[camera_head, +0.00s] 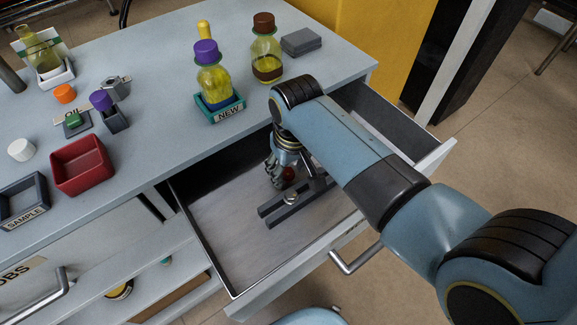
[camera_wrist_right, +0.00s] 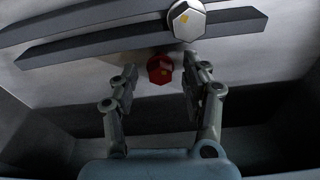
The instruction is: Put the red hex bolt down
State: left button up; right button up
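The red hex bolt (camera_head: 288,173) is in the open drawer (camera_head: 225,215), beside the dark lane divider bars (camera_head: 275,214). In the right wrist view the red bolt (camera_wrist_right: 160,69) shows its head with a small yellow mark, close to the nearer bar (camera_wrist_right: 105,47). My right gripper (camera_wrist_right: 160,78) reaches down into the drawer. Its fingers stand apart on both sides of the red bolt, with visible gaps. What is under the bolt head is hidden. A silver hex bolt (camera_wrist_right: 186,20) stands at the bars; it also shows in the head view (camera_head: 291,198). My left gripper is out of view.
The drawer walls enclose my right gripper, and the countertop edge is close behind it. On the counter stand a purple-capped bottle (camera_head: 213,78) in a NEW holder, a brown-capped bottle (camera_head: 266,50) and a red bin (camera_head: 82,165). The drawer's left floor is clear.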

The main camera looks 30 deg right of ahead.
aim_at(290, 174)
jog(key=shift+r, duration=0.3)
jog(key=r+p, duration=0.4)
jog(key=p, duration=0.1)
jog(key=r+p, duration=0.2)
jog(key=shift+s, duration=0.3)
jog(key=shift+s+r, duration=0.2)
jog(key=shift+r, duration=1.2)
jog(key=shift+s+r, duration=0.2)
jog(key=shift+r, duration=1.2)
